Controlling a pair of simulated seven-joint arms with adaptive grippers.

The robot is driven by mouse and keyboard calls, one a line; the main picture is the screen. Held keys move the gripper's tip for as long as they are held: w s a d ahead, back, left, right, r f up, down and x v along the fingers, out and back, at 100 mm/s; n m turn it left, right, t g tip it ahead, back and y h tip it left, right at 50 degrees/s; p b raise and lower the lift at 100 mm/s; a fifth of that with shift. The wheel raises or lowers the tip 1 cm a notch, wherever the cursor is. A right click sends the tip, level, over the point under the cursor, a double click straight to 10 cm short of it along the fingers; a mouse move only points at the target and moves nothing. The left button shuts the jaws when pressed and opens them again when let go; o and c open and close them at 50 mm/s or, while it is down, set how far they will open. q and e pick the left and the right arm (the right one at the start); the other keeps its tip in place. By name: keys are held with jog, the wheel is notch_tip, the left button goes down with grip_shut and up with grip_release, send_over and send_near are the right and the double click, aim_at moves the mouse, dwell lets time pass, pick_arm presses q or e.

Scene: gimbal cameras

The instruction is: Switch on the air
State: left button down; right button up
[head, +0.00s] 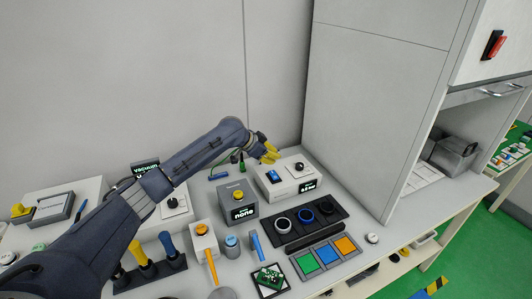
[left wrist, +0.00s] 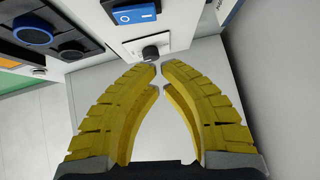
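The white air box (head: 287,180) stands at the back right of the bench. It has a blue switch (head: 272,175), a black knob (head: 299,166) and a small lit display (head: 309,185) whose text is too small to read surely. In the left wrist view the blue switch (left wrist: 134,13) and the knob (left wrist: 150,52) also show. My left gripper (head: 270,153) is above the back edge of the box, left of the knob in the head view. Its yellow fingertips (left wrist: 160,66) nearly meet, with nothing visible between them, and appear just short of the knob. My right gripper is out of view.
A grey box with an orange button (head: 238,204) stands left of the air box. A black tray with round rings (head: 305,220) and a tray of coloured squares (head: 325,257) lie in front. A tall grey cabinet (head: 375,95) rises to the right.

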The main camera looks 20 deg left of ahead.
aim_at(274, 175)
pick_arm(q)
jog(key=f, duration=0.1)
jog(key=w+f, duration=0.1)
jog(key=f, duration=0.1)
jog(key=shift+w+d+f, duration=0.15)
jog(key=shift+d, duration=0.2)
jog(key=shift+w+a+f, duration=0.15)
jog(key=shift+f, duration=0.85)
jog(key=shift+a, duration=0.1)
